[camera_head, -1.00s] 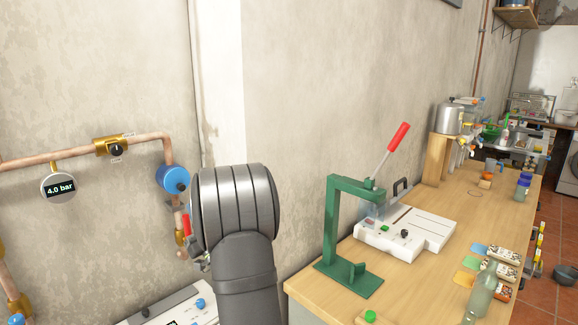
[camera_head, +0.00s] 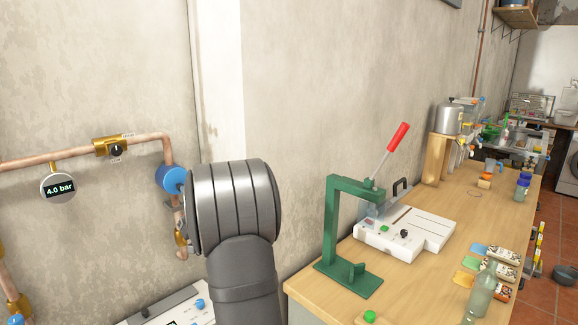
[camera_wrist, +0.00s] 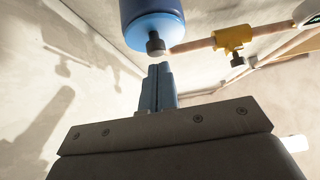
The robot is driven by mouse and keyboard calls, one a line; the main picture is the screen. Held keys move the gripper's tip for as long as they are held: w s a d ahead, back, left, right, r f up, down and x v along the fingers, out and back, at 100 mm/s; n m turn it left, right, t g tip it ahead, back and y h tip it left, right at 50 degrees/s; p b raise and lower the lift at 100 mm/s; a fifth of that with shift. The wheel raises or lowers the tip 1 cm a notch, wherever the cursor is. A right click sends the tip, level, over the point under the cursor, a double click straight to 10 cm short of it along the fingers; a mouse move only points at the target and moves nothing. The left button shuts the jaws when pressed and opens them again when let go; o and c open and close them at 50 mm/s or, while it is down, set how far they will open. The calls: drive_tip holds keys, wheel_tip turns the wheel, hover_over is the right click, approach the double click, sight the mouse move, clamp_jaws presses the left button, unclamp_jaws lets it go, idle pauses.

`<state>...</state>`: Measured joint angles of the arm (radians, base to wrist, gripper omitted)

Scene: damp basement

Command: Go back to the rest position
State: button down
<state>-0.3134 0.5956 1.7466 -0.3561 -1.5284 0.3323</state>
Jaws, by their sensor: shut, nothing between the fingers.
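My gripper (camera_wrist: 159,88) shows in the wrist view with its two blue-grey fingers together and nothing between them. The fingertips are close to the dark knob under a blue cylinder (camera_wrist: 152,22); I cannot tell whether they touch. In the head view my arm's grey wrist and forearm stand in front of the wall, and the gripper itself is hidden behind them. The blue cylinder (camera_head: 171,178) shows there on the copper pipe, just left of my arm.
A copper pipe (camera_head: 60,154) with a brass valve (camera_head: 112,146) and a 4.0 bar gauge (camera_head: 58,187) runs along the wall. A wooden bench (camera_head: 420,276) at right carries a green press (camera_head: 332,220), a white device (camera_head: 425,230) and a bottle (camera_head: 481,290). A control box (camera_head: 180,305) is below.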

drive_tip(key=shift+f, duration=0.1)
wheel_tip(320, 180, down, 9)
wheel_tip(320, 180, up, 18)
drive_tip(key=s+d+g+h, duration=0.1)
drive_tip(key=g+h, duration=0.1)
drive_tip(key=shift+s+d, duration=0.2)
drive_tip(key=shift+s, duration=0.05)
idle(1.2)
drive_tip(key=shift+r, duration=0.3)
